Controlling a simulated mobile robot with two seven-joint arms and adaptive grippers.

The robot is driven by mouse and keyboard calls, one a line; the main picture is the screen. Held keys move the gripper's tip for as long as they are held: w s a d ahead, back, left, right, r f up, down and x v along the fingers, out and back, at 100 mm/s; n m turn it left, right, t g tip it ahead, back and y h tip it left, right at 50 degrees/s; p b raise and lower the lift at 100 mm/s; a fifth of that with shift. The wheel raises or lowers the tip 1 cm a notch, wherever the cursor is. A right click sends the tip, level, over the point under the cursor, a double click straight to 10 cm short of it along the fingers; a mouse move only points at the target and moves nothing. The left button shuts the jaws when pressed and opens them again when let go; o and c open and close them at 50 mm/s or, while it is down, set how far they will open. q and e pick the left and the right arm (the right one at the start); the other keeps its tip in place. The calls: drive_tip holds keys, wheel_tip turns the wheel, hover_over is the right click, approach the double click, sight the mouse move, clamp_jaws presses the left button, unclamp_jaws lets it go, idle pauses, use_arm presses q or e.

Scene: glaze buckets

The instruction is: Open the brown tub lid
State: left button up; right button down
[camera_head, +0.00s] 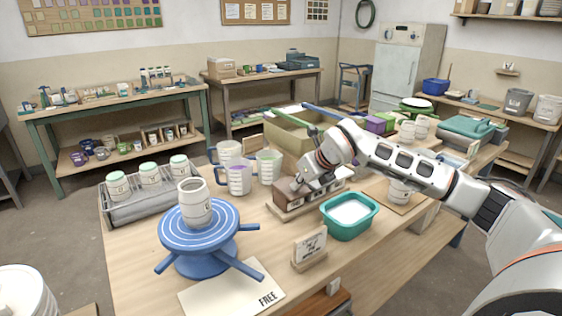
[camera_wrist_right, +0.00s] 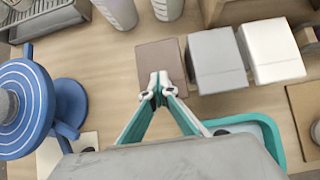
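The brown tub (camera_head: 290,193) stands at the left end of a row of small tubs on a wooden base, mid-table. Its flat brown lid (camera_wrist_right: 158,58) lies level over it in the right wrist view and looks closed. My right gripper (camera_head: 304,184) is over the tub's front right part; the arm comes in from the right. In the wrist view its fingertips (camera_wrist_right: 158,82) are together over the lid's near edge. I see nothing between them, and cannot tell whether they touch the lid. My left gripper is not in view.
A grey tub (camera_wrist_right: 217,60) and a white tub (camera_wrist_right: 272,52) stand right of the brown one. A teal basin (camera_head: 349,228) and a small sign (camera_head: 309,248) are in front. A blue turntable (camera_head: 205,238) bears a pale pot (camera_head: 195,203). Measuring jugs (camera_head: 236,180) stand behind left.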

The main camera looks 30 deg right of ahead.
drive_tip(key=shift+a, duration=0.1)
drive_tip(key=shift+w+r+p, duration=0.4)
drive_tip(key=shift+w+r, duration=0.1)
drive_tip(key=shift+r, duration=0.4)
drive_tip(key=shift+w+r+p, duration=0.45)
drive_tip(key=shift+w+r, duration=0.2)
drive_tip(key=shift+w+r+p, duration=0.3)
drive_tip(key=shift+w+r, duration=0.15)
drive_tip(key=shift+w, duration=0.3)
drive_tip(key=shift+w+r, duration=0.1)
drive_tip(key=shift+w, duration=1.1)
drive_tip(key=shift+w+a, duration=0.1)
drive_tip(key=shift+w, duration=0.85)
